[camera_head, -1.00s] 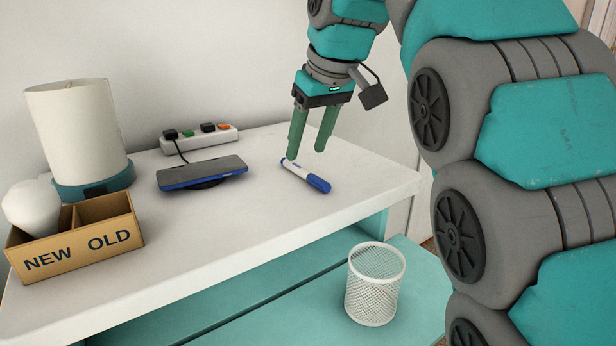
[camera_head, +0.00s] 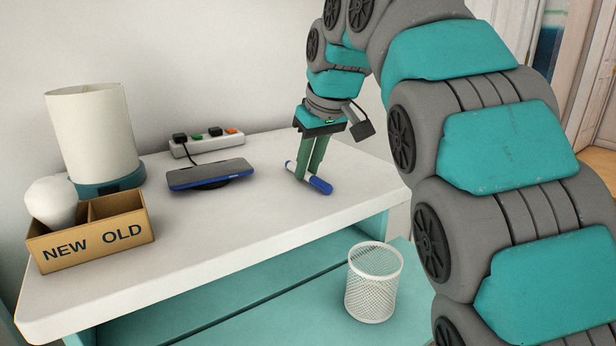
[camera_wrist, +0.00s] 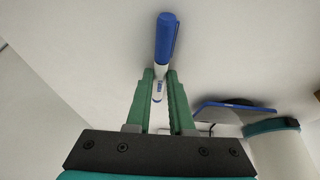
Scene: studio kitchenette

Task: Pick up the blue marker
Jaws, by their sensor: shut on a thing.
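The blue marker (camera_head: 320,185) has a white barrel and a blue cap. It is at the right part of the white tabletop in the head view. My gripper (camera_head: 306,174) points down with its green fingers closed on the marker's barrel. In the wrist view the marker (camera_wrist: 165,42) sticks out beyond the fingertips, cap outward, and my gripper (camera_wrist: 160,82) has one finger on each side of the white barrel. The marker appears at or very near the tabletop; I cannot tell whether it touches it.
A phone on a charging pad (camera_head: 211,174) and a power strip (camera_head: 207,143) are left of my gripper. Farther left are a lamp (camera_head: 95,130) and a NEW/OLD box (camera_head: 90,242) holding a white bulb (camera_head: 52,203). A white mesh bin (camera_head: 373,284) stands below the tabletop's front edge.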

